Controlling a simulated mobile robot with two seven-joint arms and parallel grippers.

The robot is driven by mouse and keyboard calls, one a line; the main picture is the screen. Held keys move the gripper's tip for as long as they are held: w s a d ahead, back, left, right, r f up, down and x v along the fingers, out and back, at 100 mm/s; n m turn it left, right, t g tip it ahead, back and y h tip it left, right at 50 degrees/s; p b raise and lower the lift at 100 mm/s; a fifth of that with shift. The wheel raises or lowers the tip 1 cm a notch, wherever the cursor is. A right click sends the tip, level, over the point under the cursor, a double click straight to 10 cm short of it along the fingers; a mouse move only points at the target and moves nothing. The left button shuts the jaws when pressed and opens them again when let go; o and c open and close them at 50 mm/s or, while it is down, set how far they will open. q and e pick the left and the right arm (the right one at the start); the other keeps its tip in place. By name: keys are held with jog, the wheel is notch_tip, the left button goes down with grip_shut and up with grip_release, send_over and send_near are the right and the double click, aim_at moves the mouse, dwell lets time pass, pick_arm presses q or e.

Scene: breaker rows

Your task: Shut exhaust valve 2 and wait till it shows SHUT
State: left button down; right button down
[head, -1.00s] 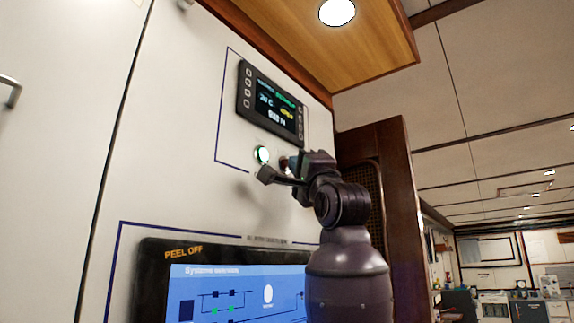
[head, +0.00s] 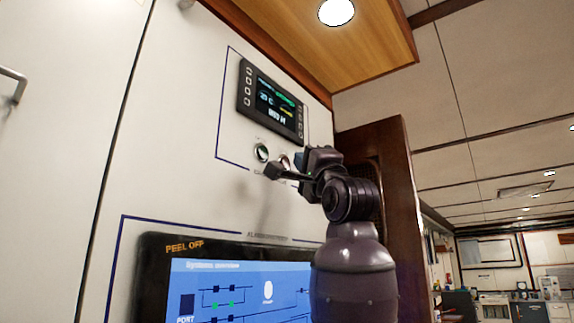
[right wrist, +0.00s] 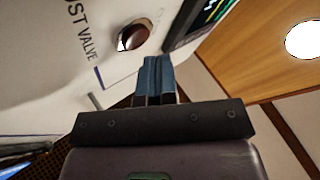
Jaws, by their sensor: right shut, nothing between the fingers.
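The valve control panel is on the white wall, with a small black display (head: 272,101) above two round buttons. The display shows green, yellow and white text too small to read surely; I cannot make out SHUT. My right gripper (right wrist: 156,68) is shut and empty, apart from that button. It also shows in the head view (head: 301,158).
A large blue system screen (head: 230,285) marked "PEEL OFF" is on the wall below. A wooden overhead cabinet (head: 300,40) and a brown wooden side panel (head: 395,165) bound the space. The room beyond on the right is open.

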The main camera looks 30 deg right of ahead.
jog(key=shift+s+d+b, duration=0.3)
jog(key=shift+s, duration=0.5)
jog(key=shift+s+d+b, duration=0.35)
jog(key=shift+s, duration=0.4)
jog(key=shift+s+d+b, duration=0.3)
jog(key=shift+s, duration=0.5)
